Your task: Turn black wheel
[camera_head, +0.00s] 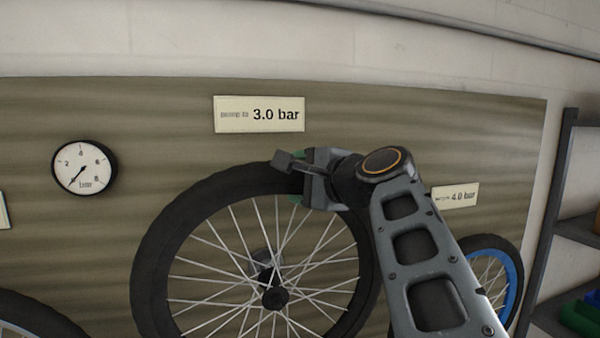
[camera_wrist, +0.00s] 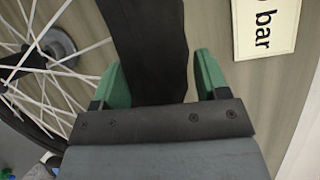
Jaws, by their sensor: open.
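The black wheel (camera_head: 157,250), with a thick black tyre, white spokes and a dark hub, is mounted upright in front of the wooden board. My gripper (camera_head: 298,176) is at the top right of its tyre in the head view. In the wrist view the black tyre (camera_wrist: 147,45) runs between the two green fingers of my open gripper (camera_wrist: 160,78). The left finger is close beside the tyre, and a gap shows between the tyre and the right finger. I cannot tell whether either finger touches it. My arm hides the wheel's lower right side in the head view.
A round gauge (camera_head: 84,168) hangs on the board at left. A "3.0 bar" sign (camera_head: 259,114) is above the wheel, and a "4.0 bar" sign (camera_head: 455,196) is at right. A blue-rimmed wheel (camera_head: 513,275) stands right, beside a dark shelf (camera_head: 556,210). Another tyre (camera_head: 35,312) shows lower left.

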